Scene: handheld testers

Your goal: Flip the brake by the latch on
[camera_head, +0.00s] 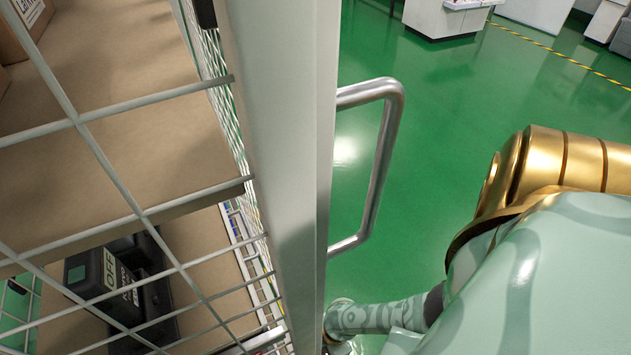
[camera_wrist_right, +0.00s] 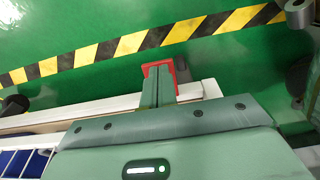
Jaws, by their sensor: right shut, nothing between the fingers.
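In the right wrist view a small red piece (camera_wrist_right: 147,69), which looks like the brake's latch, shows at the tips of my right gripper's fingers. My right gripper (camera_wrist_right: 159,76) is shut and empty, its two green fingers together, low down beside the cart's pale bottom rail (camera_wrist_right: 208,90). The fingers hide much of the red piece, and I cannot tell whether they touch it or which way it is set. In the head view my right arm reaches down past the cart's post, and the brake is hidden. My left gripper is in neither view.
The cart's pale post (camera_head: 290,150), metal handle (camera_head: 385,140) and wire mesh (camera_head: 140,210) stand left of my right arm. Dark cases (camera_head: 90,272) lie on its lower shelf. Yellow-black tape (camera_wrist_right: 140,42) crosses the green floor. The floor right of the cart is open.

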